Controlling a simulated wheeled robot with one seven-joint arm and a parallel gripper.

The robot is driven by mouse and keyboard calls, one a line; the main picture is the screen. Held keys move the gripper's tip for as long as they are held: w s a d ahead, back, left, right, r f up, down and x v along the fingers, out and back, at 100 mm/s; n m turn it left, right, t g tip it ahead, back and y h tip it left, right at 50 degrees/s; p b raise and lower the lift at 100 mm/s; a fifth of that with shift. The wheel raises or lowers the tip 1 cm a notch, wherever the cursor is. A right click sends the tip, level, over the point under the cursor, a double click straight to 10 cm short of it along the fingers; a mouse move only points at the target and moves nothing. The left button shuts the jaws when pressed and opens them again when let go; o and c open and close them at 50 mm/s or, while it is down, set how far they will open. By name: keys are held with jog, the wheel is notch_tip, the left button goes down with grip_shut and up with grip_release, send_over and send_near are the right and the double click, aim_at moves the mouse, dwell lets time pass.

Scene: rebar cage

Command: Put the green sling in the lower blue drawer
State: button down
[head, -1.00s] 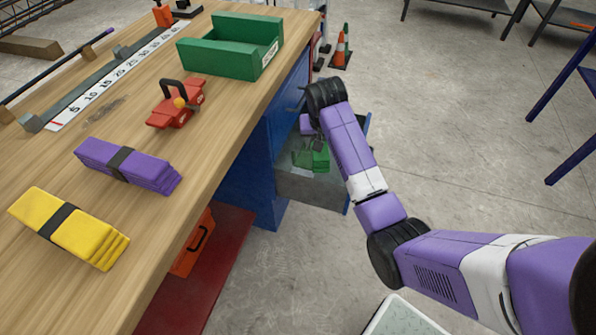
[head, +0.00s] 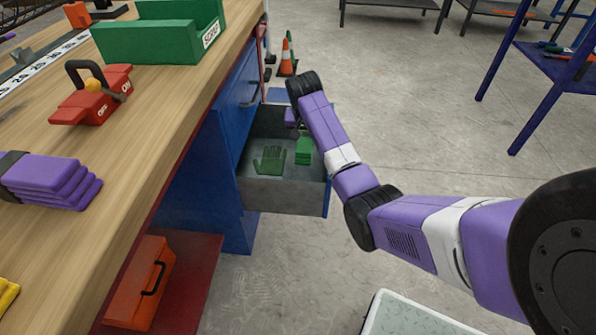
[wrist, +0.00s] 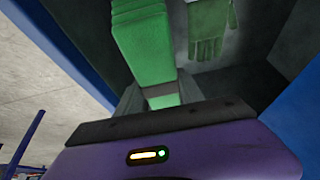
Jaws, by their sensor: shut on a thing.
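The green sling (head: 304,151) is a folded green bundle inside the open lower blue drawer (head: 283,194), near its right side. It also shows in the wrist view (wrist: 146,45). My gripper (wrist: 160,98) is shut on one end of the sling. In the head view my gripper is mostly hidden behind my arm. Whether the sling touches the drawer floor I cannot tell.
A green glove (head: 270,160) lies in the drawer left of the sling. The upper blue drawer (head: 238,100) above is shut. The wooden bench top (head: 150,150) holds a green bin (head: 150,42), a red lockout device (head: 98,100) and a purple sling (head: 55,182).

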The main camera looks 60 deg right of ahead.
aim_at(304, 152)
notch_tip(304, 152, down, 14)
jog(key=b, duration=0.6)
jog(key=shift+r, duration=0.1)
jog(key=c, duration=0.7)
grip_release()
jog(key=shift+f, duration=0.2)
jog(key=p+v, duration=0.6)
jog(key=v, duration=0.6)
jog(key=shift+s+a, duration=0.1)
jog(key=shift+r, duration=0.1)
